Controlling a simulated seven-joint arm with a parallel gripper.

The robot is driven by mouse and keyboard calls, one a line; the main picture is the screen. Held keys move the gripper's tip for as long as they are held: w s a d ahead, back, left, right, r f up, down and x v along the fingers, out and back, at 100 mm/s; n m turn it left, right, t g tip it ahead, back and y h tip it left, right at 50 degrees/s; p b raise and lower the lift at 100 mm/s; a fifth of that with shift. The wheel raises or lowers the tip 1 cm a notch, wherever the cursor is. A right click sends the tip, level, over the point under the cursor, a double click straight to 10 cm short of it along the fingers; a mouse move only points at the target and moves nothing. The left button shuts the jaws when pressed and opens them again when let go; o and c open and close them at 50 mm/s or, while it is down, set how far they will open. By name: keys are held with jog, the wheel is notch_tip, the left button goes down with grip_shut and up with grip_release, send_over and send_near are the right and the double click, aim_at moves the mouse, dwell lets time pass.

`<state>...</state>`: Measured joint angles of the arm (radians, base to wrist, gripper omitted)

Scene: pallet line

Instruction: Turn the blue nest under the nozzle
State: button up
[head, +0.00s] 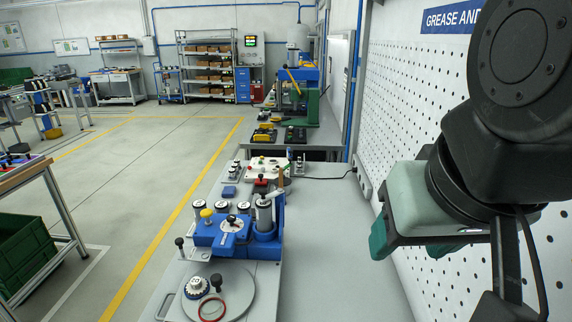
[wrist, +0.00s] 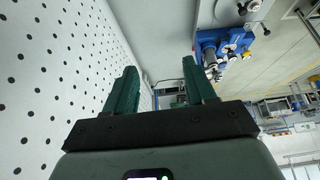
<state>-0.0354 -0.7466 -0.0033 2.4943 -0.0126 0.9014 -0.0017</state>
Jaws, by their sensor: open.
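A blue fixture (head: 205,236) stands on the grey bench, with a blue nest part (head: 232,229) on top that bears a pale disc and a black knob. A grey cylinder (head: 264,212) stands at its right; I cannot tell which part is the nozzle. A yellow knob (head: 206,214) is at the left. The fixture also shows small at the upper right in the wrist view (wrist: 226,42). My gripper (head: 408,246) is open and empty, beside the perforated wall, well to the right of the fixture. Its green fingers stand apart in the wrist view (wrist: 160,75).
Several black-and-white cylinders stand behind the fixture. The perforated wall (head: 420,120) is close to my arm. The bench right of the fixture is clear.

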jog(key=w+a+f+m+g+y, duration=0.1)
jog(key=w+a+f+m+g, duration=0.1)
jog(key=w+a, duration=0.55)
jog(key=w+a+f+m+g+y, duration=0.15)
jog(key=w+a, duration=0.25)
jog(key=w, duration=0.7)
jog(key=m+g, duration=0.5)
jog(key=m, duration=0.1)
send_over(216, 277)
jog(key=w+d, duration=0.3)
notch_tip(216, 277, down, 22)
jog(key=r, duration=0.1)
jog(key=shift+y, duration=0.35)
jog(key=x, duration=1.1)
jog(key=shift+d, duration=0.2)
grip_shut()
